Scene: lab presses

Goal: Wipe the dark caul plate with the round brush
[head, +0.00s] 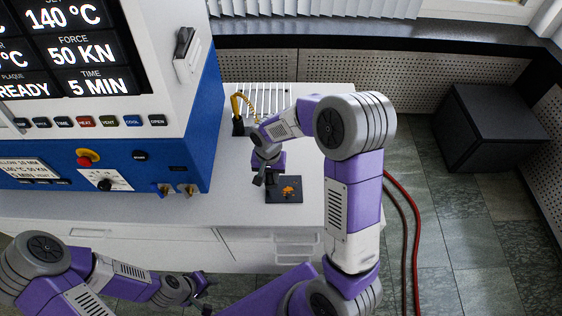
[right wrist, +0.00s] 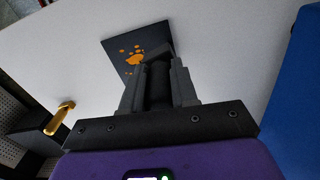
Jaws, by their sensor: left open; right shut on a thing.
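The dark caul plate (head: 285,199) lies flat on the white worktop, with orange residue (head: 291,190) near its middle. It also shows in the right wrist view (right wrist: 151,35), with orange spots (right wrist: 135,57) beside the gripper's tip. My right gripper (head: 267,179) is over the plate's left edge. It is shut on a dark, round-bodied tool (right wrist: 158,85), seemingly the round brush; its far end overlaps the plate, and I cannot tell whether it touches. My left gripper (head: 203,281) is open and empty, low in front of the bench, away from the plate.
The blue and white press (head: 150,150) stands left of the plate. A yellow-armed dark stand (head: 238,106) and a slatted rack (head: 262,98) are behind it. Worktop (head: 230,190) is clear between press and plate. Red hoses (head: 415,220) hang past the right side.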

